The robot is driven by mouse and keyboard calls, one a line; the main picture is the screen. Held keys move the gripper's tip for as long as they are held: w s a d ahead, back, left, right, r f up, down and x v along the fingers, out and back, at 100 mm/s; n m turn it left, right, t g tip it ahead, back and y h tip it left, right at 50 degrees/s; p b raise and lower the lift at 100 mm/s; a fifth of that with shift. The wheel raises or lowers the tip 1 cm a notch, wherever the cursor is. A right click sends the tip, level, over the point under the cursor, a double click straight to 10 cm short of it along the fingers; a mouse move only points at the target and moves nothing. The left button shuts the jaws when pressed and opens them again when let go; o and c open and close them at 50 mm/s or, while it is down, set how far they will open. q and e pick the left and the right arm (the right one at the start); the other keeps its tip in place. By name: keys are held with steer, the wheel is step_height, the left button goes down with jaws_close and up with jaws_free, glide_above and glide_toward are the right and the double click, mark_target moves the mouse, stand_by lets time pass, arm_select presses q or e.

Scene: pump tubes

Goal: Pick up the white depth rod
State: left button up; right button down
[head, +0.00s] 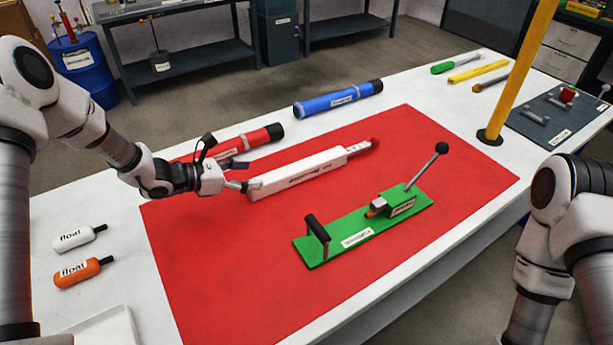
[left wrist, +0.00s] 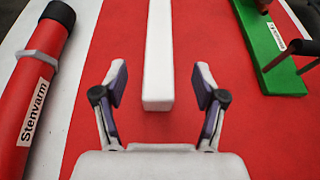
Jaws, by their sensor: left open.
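The white depth rod (head: 298,175) is a long square white bar with a dark label and a red far end. It lies on the red mat (head: 230,270), slanting from near left to far right. My left gripper (head: 243,177) is at the rod's near left end, open and empty. In the left wrist view the rod (left wrist: 158,55) runs between the open fingers of the left gripper (left wrist: 160,85), with a gap on each side. Its near end face shows there. My right gripper is not in view.
A red tube (head: 232,143) lies left of the rod, and a blue tube (head: 338,99) lies beyond it. A green base with a lever (head: 350,238) stands right of the rod. White and orange floats (head: 78,272) lie at left. A yellow post (head: 520,70) rises at right.

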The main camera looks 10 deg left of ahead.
mark_target(280, 173)
arm_select(q)
steer(key=p+x, duration=0.1)
steer(key=x, duration=0.7)
steer(key=shift+w+f, duration=0.15)
steer(key=shift+w, duration=0.05)
jaws_close()
